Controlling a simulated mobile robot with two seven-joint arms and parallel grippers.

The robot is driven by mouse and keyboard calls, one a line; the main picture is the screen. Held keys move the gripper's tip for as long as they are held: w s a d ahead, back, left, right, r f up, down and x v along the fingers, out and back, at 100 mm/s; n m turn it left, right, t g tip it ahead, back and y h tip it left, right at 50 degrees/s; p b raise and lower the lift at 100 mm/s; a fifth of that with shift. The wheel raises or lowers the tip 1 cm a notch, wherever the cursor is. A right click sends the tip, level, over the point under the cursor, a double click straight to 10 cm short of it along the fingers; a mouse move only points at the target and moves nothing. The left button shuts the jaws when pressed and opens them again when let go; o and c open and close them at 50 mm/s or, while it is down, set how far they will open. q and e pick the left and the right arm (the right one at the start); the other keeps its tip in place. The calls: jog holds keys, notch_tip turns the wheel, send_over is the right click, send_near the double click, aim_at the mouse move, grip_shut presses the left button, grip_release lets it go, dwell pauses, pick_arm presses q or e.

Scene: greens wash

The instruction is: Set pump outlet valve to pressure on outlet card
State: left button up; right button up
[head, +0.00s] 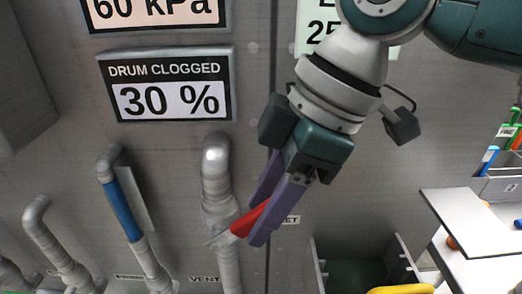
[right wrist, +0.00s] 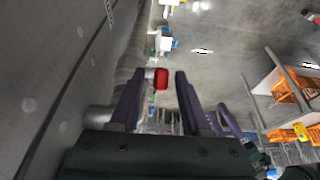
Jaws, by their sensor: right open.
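A red valve handle (head: 250,219) sticks out from a grey pipe (head: 219,180) on the wall, sloping up to the right. My right gripper (head: 262,222) is open, its purple fingers at the handle; they partly cover it. In the right wrist view the red handle end (right wrist: 161,78) shows between the fingertips (right wrist: 159,74), with a gap to the right finger. A wall card (head: 165,84) reads "DRUM CLOGGED 30 %". A card above (head: 155,11) reads "60 kPa", its top cut off. A third card (head: 313,32) is mostly hidden behind my right arm. My left gripper is out of view.
A blue-handled pipe (head: 124,208) and other grey pipes stand to the left. A small label ending in "ET" (head: 292,219) is partly hidden by the gripper. A "VENT" label (head: 204,279) is lower left. A white board (head: 473,222) and a yellow object (head: 402,289) are at right.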

grip_shut()
dwell(1.4)
